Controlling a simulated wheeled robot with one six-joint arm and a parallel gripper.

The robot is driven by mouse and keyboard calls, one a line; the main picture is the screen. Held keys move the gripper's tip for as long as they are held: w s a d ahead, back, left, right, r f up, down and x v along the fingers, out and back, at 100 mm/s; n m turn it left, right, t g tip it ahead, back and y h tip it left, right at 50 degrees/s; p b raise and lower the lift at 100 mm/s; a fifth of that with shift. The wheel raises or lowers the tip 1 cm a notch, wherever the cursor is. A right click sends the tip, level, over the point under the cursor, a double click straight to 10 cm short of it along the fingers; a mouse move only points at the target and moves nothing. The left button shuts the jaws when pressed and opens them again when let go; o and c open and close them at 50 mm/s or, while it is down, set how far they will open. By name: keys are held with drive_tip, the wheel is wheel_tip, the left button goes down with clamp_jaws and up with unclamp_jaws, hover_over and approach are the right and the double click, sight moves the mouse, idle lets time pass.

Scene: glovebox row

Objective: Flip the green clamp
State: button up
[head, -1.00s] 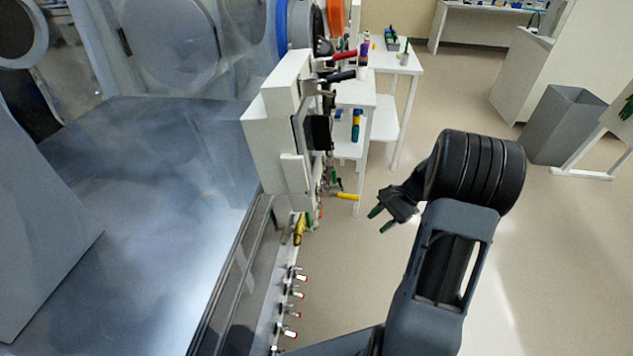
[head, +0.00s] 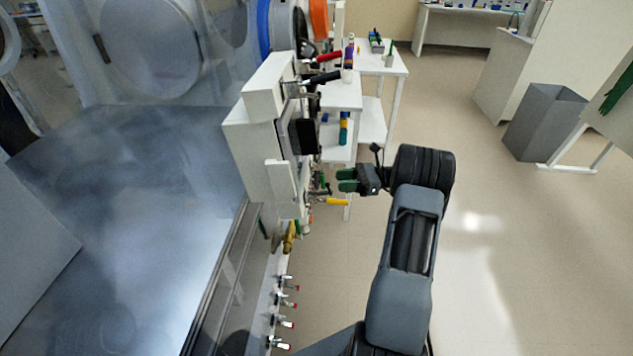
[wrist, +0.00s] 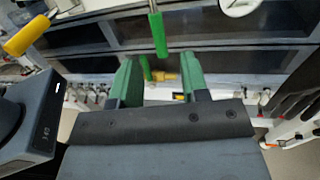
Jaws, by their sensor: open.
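The green clamp (wrist: 158,33) shows in the wrist view as a green handle hanging from a metal stem at the top, ahead of the space between my fingers. In the head view its small green part (head: 324,181) is on the side of the white panel, just left of my fingertips. My gripper (head: 347,180) has green fingertips and points left toward it; its fingers also show in the wrist view (wrist: 159,75). The gripper is open with nothing between its tips. I cannot tell the exact gap to the clamp. The clamp's base is hard to make out.
A yellow handle (head: 337,202) sits just below the clamp in the head view. Red (head: 327,57) and black (head: 327,77) handles are higher on the panel. Red-tipped valves (head: 288,303) line the lower edge. Open floor (head: 510,260) lies to the right.

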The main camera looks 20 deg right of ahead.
sight(322, 178)
drive_tip(key=x, duration=0.8)
drive_tip(key=shift+a, duration=0.1)
drive_tip(key=shift+c, duration=0.5)
clamp_jaws()
drive_tip(key=shift+p, duration=0.3)
